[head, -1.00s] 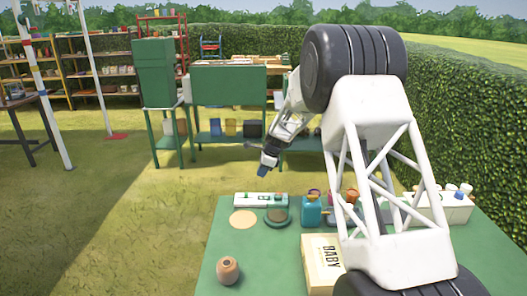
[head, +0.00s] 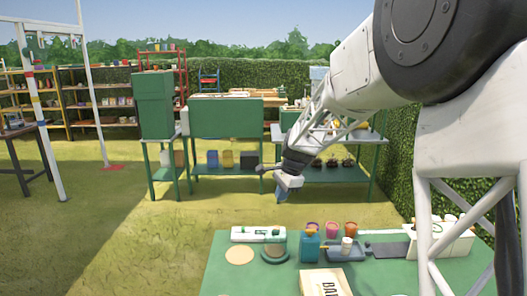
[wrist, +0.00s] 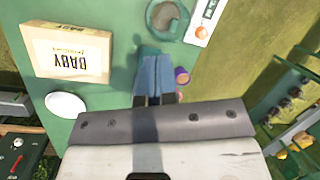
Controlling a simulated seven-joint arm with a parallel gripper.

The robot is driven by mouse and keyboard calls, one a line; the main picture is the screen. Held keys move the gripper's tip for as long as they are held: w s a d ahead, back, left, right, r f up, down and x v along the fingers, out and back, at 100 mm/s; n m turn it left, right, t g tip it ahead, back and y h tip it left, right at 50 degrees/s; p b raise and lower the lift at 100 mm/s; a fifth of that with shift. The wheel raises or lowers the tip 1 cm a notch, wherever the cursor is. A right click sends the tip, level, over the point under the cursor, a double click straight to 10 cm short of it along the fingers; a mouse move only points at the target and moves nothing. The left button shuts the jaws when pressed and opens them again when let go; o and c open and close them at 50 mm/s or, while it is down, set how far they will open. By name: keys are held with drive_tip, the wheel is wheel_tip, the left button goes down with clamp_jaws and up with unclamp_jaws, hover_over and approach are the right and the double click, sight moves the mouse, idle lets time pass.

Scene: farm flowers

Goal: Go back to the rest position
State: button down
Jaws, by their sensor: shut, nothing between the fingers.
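My gripper (head: 281,196) hangs in the air beyond the far edge of the green table (head: 225,270) in the head view, pointing down. In the wrist view its blue fingers (wrist: 153,78) are together, with nothing between them. My white arm fills the right side of the head view and hides part of the table's right side.
Green benches (head: 228,125) and a hedge stand behind. Grass at left is clear.

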drive_tip(key=s+d+r+n+h, duration=0.1)
drive_tip(key=s+d+r+n, duration=0.15)
drive_tip(key=s, duration=0.35)
drive_tip(key=s+d+r+n, duration=0.1)
drive_tip(key=s+d+r, duration=0.15)
drive_tip(key=s, duration=0.35)
drive_tip(key=s+d+n, duration=0.2)
drive_tip(key=s+n, duration=0.1)
drive_tip(key=s, duration=0.8)
drive_tip(key=s+d+n+t+h, duration=0.1)
drive_tip(key=s+d+n, duration=0.1)
drive_tip(key=s, duration=1)
drive_tip(key=s+d+n+h, duration=0.1)
drive_tip(key=s+d+n, duration=0.2)
drive_tip(key=s, duration=0.8)
drive_tip(key=shift+s+d+f+n+t, duration=0.25)
drive_tip(key=shift+s+f+n+t, duration=0.05)
drive_tip(key=shift+s+n+t, duration=0.1)
drive_tip(key=shift+w, duration=0.15)
